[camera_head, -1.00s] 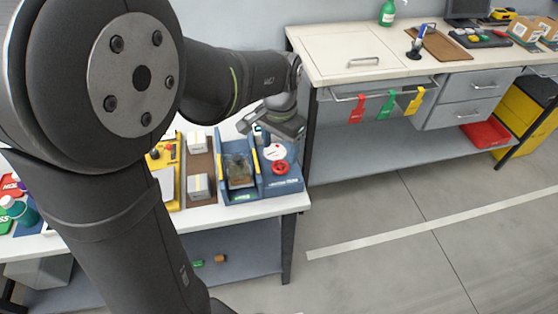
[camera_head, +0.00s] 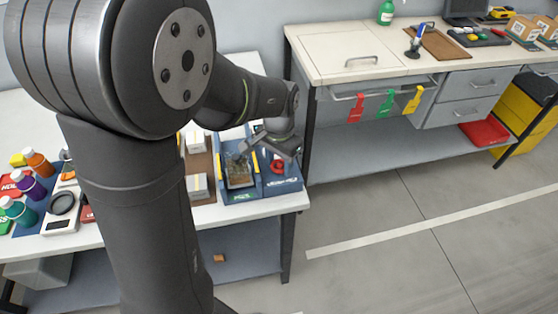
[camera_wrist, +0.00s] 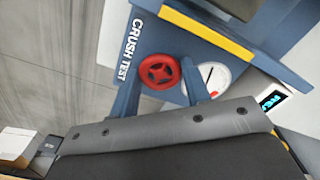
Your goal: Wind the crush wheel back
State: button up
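The crush wheel is a red, spoked handwheel (camera_wrist: 159,71) on the blue crush test machine (camera_wrist: 200,28), beside a round white dial (camera_wrist: 208,79). In the head view the wheel (camera_head: 277,167) is partly covered by my gripper (camera_head: 272,148). In the wrist view my gripper (camera_wrist: 160,64) has its two fingers apart, one on each side of the wheel in the picture. Both fingertips appear close to the rim. I cannot tell whether they touch it or how deep they reach.
The machine stands at the right end of the white bench (camera_head: 225,218). White boxes (camera_head: 196,187) stand left of it. A second workbench (camera_head: 330,75) with red, green and yellow tags is behind to the right. Open floor (camera_head: 400,240) lies to the right.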

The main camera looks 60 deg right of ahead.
aim_at(279, 165)
jog(key=shift+n, duration=0.3)
jog(key=n, duration=0.3)
jog(key=shift+n, duration=2.4)
jog(key=o, duration=1)
notch_tip(279, 165, up, 18)
jog(key=shift+f, duration=0.2)
jog(key=shift+f, duration=0.15)
notch_tip(279, 165, down, 17)
jog(key=shift+f, duration=0.15)
